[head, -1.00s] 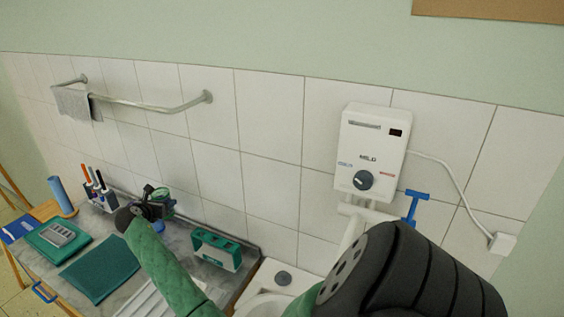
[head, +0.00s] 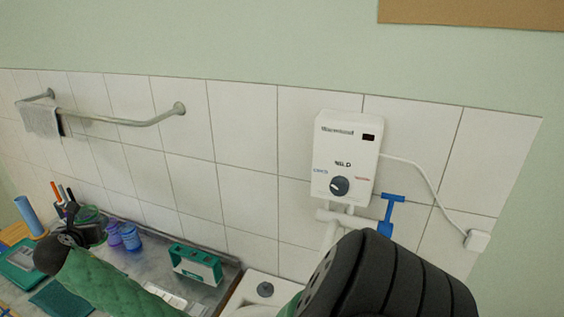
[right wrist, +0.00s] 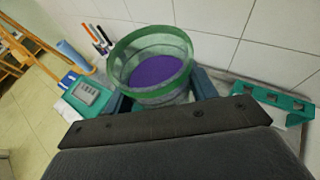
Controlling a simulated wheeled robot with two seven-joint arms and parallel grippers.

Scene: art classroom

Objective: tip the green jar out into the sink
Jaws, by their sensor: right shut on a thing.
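The green jar (right wrist: 152,62) is clear-walled with a green rim and has purple contents. It looks upright in the right wrist view, between the two fingers of my right gripper (right wrist: 162,92), which is shut on it. In the head view my right gripper (head: 82,232) is at the lower left, with the jar (head: 92,214) partly hidden behind it. The white sink (head: 246,292) shows only in part at the bottom of the head view, well right of the jar. Most of its basin is out of frame or hidden by my arm. My left gripper is not in view.
Two purple-blue bottles (head: 122,237) stand on the counter right of the jar. A pen holder is partly hidden behind the jar. A water heater (head: 345,160) with a blue tap (head: 388,212) hangs above the sink.

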